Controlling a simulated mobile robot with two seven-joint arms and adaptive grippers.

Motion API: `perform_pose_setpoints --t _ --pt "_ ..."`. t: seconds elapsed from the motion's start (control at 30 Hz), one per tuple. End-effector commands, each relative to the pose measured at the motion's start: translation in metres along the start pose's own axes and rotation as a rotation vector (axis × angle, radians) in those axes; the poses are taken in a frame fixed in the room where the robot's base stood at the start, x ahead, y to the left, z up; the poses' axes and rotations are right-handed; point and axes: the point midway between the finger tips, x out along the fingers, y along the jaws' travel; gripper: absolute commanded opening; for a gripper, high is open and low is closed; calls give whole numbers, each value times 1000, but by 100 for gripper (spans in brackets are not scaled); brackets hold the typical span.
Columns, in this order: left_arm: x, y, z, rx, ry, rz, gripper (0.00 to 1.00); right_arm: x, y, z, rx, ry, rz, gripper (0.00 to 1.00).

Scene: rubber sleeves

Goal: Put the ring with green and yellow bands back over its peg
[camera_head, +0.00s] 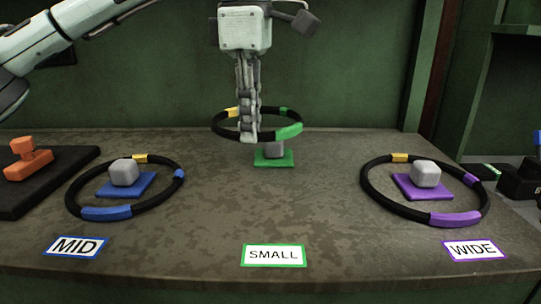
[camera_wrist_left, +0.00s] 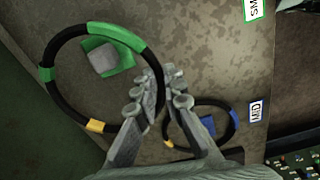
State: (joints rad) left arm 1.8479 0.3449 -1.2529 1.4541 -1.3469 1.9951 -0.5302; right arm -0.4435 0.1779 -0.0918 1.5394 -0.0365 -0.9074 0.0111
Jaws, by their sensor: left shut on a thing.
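The black ring with green and yellow bands (camera_head: 289,131) is held up, roughly level, above the small grey peg (camera_head: 275,149) on its green base (camera_head: 274,160). My left gripper (camera_head: 249,137) points down and is shut on the ring's near side. In the left wrist view, the ring (camera_wrist_left: 118,38) passes between the fingers of the left gripper (camera_wrist_left: 156,88), and the peg (camera_wrist_left: 104,60) shows inside the ring's outline, toward its upper part. In the head view the ring's front hides part of the peg's top. My right gripper is not in view.
A blue-banded ring (camera_head: 107,214) lies around the MID peg (camera_head: 124,172) at left. A purple-banded ring (camera_head: 456,219) lies around the WIDE peg (camera_head: 426,173) at right. An orange object (camera_head: 28,159) sits on a dark mat (camera_head: 70,165). The counter's front middle holds only the SMALL label (camera_head: 273,255).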

Motion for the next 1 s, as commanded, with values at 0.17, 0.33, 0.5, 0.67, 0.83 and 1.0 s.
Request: perform_pose_setpoints --t 0.17,0.33,0.5,0.67,0.83,1.0 --pt "14 4 25 1 0 1 0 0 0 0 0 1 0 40" --pt "22 6 29 -2 0 1 0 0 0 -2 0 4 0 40" --pt "48 5 29 -1 -1 0 0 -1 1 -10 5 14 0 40" --pt "58 5 29 -1 -1 2 0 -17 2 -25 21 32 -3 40" --pt "57 5 29 -1 -1 2 0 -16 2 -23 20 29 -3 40" --pt "59 5 29 -1 -1 2 0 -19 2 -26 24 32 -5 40"
